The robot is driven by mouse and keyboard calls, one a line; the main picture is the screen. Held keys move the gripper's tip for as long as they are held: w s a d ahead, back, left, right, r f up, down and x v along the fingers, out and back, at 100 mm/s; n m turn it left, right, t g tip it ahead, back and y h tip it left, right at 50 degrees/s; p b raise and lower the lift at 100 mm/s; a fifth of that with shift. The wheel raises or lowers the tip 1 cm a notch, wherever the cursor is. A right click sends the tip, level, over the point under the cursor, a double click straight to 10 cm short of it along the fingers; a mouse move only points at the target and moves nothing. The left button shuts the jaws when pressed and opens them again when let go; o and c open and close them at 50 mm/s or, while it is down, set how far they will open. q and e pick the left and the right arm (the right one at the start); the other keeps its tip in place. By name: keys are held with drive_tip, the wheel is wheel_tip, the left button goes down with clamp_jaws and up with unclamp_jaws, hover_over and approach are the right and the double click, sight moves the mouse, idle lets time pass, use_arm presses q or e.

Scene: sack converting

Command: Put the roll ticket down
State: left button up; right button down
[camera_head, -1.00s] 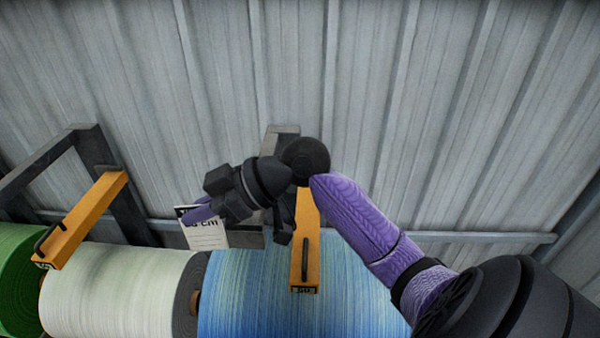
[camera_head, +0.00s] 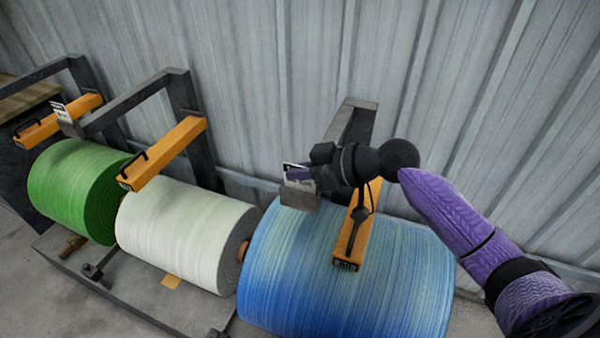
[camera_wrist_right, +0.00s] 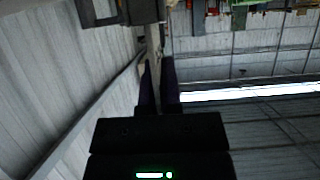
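The roll ticket (camera_head: 297,172) is a white card with dark print, upright above the back of the blue roll (camera_head: 340,270). A grey plate (camera_head: 300,196) stands right at its lower edge; I cannot tell whether the card sits inside it. My right gripper (camera_head: 303,178) reaches in from the right with its fingers at the card. In the wrist view its purple fingers (camera_wrist_right: 159,88) are close together, with a thin pale strip between them. The gripper appears shut on the ticket, whose face is not visible there. My left gripper is not in view.
An orange arm (camera_head: 358,230) lies over the blue roll, close below my gripper. A white roll (camera_head: 185,230) and a green roll (camera_head: 75,190) lie to the left. Another card in a grey plate (camera_head: 68,122) stands behind the green roll. The corrugated wall (camera_head: 270,80) is behind.

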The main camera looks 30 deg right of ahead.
drive_tip(key=c, duration=1.3)
unclamp_jaws()
drive_tip(key=shift+f, duration=0.15)
drive_tip(key=o, duration=0.5)
